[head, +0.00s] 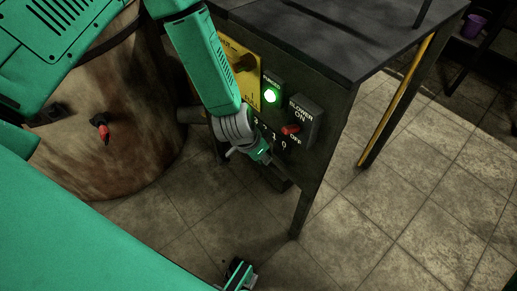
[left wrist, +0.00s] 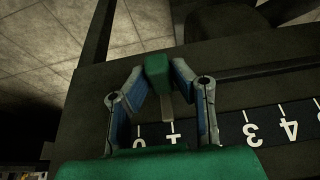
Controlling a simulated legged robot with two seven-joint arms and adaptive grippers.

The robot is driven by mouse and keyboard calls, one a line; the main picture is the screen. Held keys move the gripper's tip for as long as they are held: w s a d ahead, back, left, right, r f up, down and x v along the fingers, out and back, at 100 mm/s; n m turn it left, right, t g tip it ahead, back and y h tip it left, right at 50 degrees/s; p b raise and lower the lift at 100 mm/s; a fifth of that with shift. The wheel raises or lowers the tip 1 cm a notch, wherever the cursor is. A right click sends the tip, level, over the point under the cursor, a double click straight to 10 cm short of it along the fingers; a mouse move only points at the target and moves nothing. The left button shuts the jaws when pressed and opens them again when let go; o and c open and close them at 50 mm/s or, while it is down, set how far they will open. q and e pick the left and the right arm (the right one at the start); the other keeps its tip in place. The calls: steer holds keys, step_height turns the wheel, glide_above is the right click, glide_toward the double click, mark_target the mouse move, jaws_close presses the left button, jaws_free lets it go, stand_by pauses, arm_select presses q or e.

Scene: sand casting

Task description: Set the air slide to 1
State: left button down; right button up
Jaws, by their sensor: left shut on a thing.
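The air slide's dark scale strip (left wrist: 226,126) runs across the left wrist view, with 0, 1, 3 and 4 readable; a finger hides the 2. My left gripper (left wrist: 158,82) is shut on the green slide knob (left wrist: 157,67), one finger on each side. A thin pale pointer (left wrist: 168,107) below the knob stands close to the 1 mark. In the head view my left gripper (head: 260,152) is at the lower part of the dark cabinet and covers part of the scale (head: 272,133). My right gripper (head: 239,275) shows only partly at the bottom edge.
The cabinet (head: 325,150) carries a lit green button (head: 270,96), a red blower switch (head: 290,129) and a yellow plate (head: 246,70). A large brown-stained round vessel (head: 120,150) stands at left.

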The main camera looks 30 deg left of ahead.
arm_select(q)
steer(key=shift+w+a, duration=0.1)
steer(key=c, duration=1.4)
jaws_free()
steer(key=v, duration=1.2)
steer(key=shift+f, duration=0.1)
steer(key=s+a+f+n+g+p, duration=0.1)
steer(key=s+a+p, duration=0.1)
steer(key=s, duration=0.5)
steer(key=s+a+f+n+g+y+p, duration=0.1)
steer(key=s+f+p, duration=0.1)
steer(key=s, duration=0.5)
steer(key=s+a+f+n+g+p, duration=0.1)
steer(key=s+a+f+n+p, duration=0.1)
steer(key=s+p, duration=0.2)
steer(key=s, duration=0.3)
steer(key=shift+s+a+y, duration=0.25)
steer(key=shift+a+y, duration=0.05)
steer(key=shift+y, duration=0.1)
